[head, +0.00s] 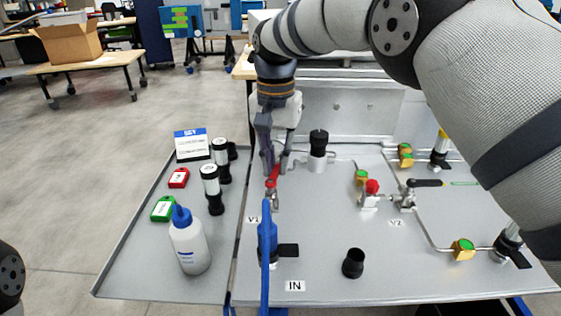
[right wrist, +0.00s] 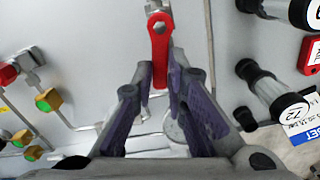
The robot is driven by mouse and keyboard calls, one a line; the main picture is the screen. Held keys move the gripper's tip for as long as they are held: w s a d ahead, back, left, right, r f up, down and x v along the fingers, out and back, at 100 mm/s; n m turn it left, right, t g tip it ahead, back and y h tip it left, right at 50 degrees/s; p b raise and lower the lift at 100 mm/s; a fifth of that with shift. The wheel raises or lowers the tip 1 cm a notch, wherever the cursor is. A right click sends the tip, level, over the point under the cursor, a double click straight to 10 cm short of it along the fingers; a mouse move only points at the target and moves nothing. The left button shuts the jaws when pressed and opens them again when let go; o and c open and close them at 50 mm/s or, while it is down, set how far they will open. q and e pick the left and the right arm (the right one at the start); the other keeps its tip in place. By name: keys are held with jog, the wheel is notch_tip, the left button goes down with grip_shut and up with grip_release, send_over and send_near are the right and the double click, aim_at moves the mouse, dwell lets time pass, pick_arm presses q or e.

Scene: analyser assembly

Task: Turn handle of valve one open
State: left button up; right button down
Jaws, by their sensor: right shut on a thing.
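The red handle of valve one (head: 272,182) is at the left of the grey panel, just behind the partly hidden V1 label (head: 252,219). My right gripper (head: 274,168) reaches down from above and is shut on this handle. In the right wrist view, the red handle (right wrist: 159,38) runs lengthwise between the fingertips (right wrist: 160,75), and its wider end with the bolt sticks out past them. The valve body below the handle is small in the head view. My left gripper is not in view.
A black-capped fitting (head: 319,143) is behind to the right. V2's valve (head: 404,197) and a red knob (head: 372,187) are farther right. A bottle (head: 189,242) and vials stand on the left tray (head: 130,270).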

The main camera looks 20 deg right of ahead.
jog(key=shift+w+a+n, duration=0.1)
jog(key=shift+a+n, duration=0.15)
jog(key=shift+n, duration=0.45)
jog(key=shift+w+a+n, duration=0.1)
jog(key=shift+a+n, duration=0.1)
jog(key=shift+n, duration=0.5)
jog(key=c, duration=1.6)
grip_release()
notch_tip(320, 180, up, 8)
jog(key=shift+f, duration=0.25)
jog(key=shift+f, duration=0.1)
